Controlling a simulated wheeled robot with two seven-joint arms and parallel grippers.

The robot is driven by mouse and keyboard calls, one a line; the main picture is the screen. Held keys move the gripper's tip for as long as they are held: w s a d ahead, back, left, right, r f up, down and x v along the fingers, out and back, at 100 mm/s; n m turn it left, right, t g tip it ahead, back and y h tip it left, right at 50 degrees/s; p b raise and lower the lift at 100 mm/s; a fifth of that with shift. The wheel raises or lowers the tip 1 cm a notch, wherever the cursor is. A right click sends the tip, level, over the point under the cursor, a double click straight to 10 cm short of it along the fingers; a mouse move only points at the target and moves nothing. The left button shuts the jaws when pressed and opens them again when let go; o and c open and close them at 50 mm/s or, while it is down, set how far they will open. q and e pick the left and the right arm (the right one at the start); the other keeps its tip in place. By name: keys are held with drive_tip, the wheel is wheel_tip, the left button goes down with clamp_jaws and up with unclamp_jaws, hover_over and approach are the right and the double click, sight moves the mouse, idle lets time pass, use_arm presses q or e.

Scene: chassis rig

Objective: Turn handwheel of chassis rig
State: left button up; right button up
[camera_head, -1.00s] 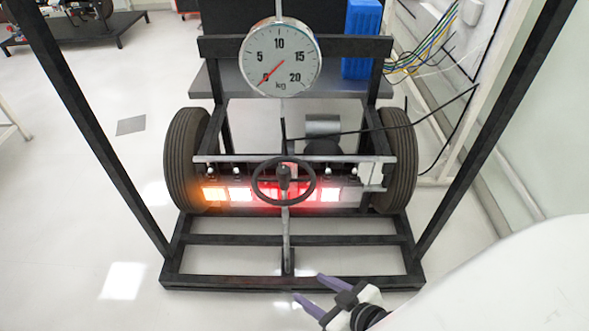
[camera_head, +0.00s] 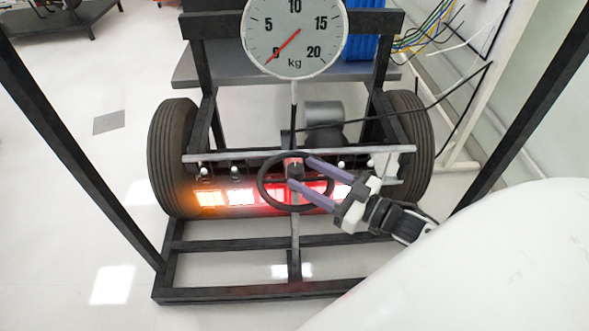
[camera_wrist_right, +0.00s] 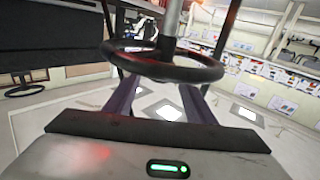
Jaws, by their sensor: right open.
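The black handwheel (camera_head: 261,185) is in front of the lit lamp strip of the chassis rig, in the middle of the head view. Its near rim also crosses the right wrist view (camera_wrist_right: 165,69), with a post rising above it. My right gripper (camera_head: 299,172) is open. In the head view its two purple fingers lie across the wheel's right side, tips close to the dark hub, one above and one below. In the wrist view the finger ends are hidden behind the rim; I cannot tell whether they touch it. My left gripper is not in view.
A round kg gauge (camera_head: 296,36) stands above the wheel, its red needle near 0. Tyres (camera_head: 173,155) flank the rig, and dark frame posts (camera_head: 80,130) rise on both sides. A black cable runs to the right. White floor is free at the left.

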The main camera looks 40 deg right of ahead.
sight(302, 174)
drive_tip(key=shift+x, duration=2.05)
clamp_jaws()
drive_tip(key=shift+a, duration=0.1)
